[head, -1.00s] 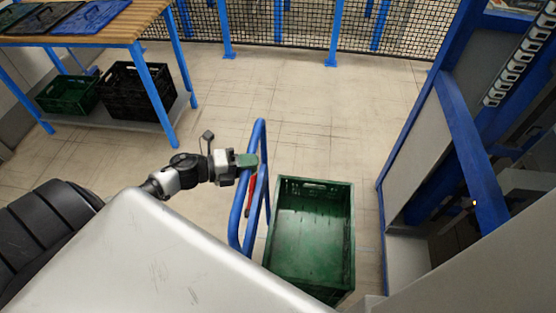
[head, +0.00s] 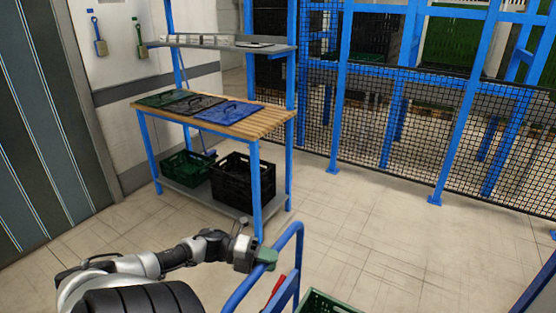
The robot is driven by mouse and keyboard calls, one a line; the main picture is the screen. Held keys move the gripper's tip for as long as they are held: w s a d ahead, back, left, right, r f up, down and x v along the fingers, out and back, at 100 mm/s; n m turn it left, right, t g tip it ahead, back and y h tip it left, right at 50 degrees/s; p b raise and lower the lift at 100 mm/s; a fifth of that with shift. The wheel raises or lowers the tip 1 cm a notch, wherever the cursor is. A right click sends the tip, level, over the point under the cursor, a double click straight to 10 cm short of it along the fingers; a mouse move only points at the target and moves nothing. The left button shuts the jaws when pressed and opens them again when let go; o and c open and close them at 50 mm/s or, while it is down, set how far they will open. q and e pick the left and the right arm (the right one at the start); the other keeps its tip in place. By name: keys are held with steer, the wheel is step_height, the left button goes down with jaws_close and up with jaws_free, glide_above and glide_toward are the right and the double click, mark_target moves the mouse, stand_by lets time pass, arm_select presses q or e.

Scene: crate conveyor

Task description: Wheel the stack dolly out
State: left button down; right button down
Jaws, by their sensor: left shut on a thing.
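The stack dolly shows as a blue tubular handle (head: 290,240) at the bottom middle of the head view. A red part (head: 275,290) sits low on the handle. A green crate (head: 325,303) stands beside the handle, with only its top rim in view. The dolly's base and wheels are out of the picture. My left gripper (head: 262,257) is shut on the blue handle's near upper bar. My right gripper is not in view.
A wooden-topped blue workbench (head: 259,126) stands ahead, with a green crate (head: 184,164) and a black crate (head: 243,183) on its lower shelf. A mesh fence (head: 385,125) runs behind on the right. Tiled floor (head: 365,222) between is clear. A blue post (head: 535,290) is at lower right.

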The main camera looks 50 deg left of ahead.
arm_select(q)
steer(key=shift+a, duration=0.1)
steer(key=c, duration=0.9)
jaws_free()
steer(key=b+v, duration=0.1)
steer(key=v, duration=0.9)
steer(key=shift+s+a+r+b, duration=0.15)
steer(key=shift+s+a+b, duration=0.1)
steer(key=shift+b, duration=0.05)
